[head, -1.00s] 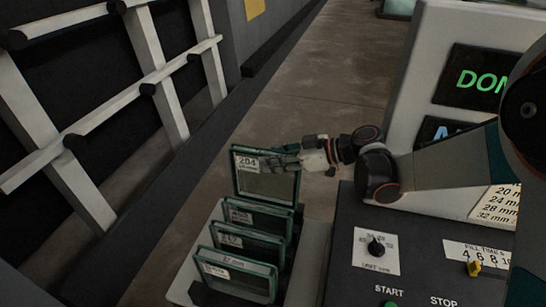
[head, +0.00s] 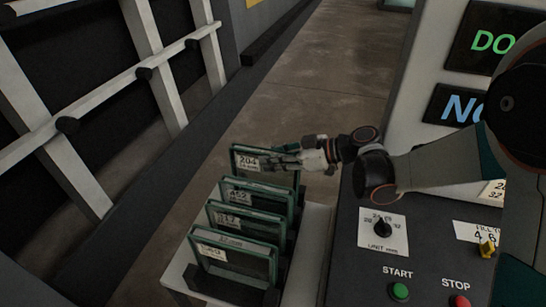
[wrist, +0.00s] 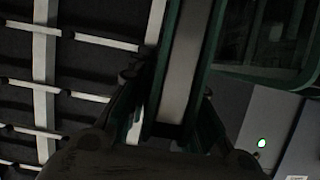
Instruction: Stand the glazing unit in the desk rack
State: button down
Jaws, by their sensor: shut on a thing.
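The glazing unit (head: 265,177), a dark pane with a green edge and a white label that seems to read 204, stands upright at the back of the desk rack (head: 182,272). My gripper (head: 285,161) is shut on its upper right part. In the wrist view the unit (wrist: 180,70) runs edge-on between the two fingers of my gripper (wrist: 170,110). Its lower edge is hidden behind the unit in front, so I cannot tell whether it rests in its slot.
Several similar labelled units, the front one (head: 235,262) among them, stand in the rack close in front. The control panel (head: 345,270) with a knob and START and STOP buttons lies to the right. A slatted frame (head: 60,150) rises at left. Floor behind is clear.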

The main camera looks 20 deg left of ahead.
jog(key=shift+f+b, duration=1.4)
jog(key=shift+f, duration=0.65)
jog(key=c, duration=1.4)
grip_release()
jog(key=shift+o, duration=0.2)
jog(key=shift+f, duration=0.1)
notch_tip(320, 180, up, 10)
jog(key=shift+r, duration=0.1)
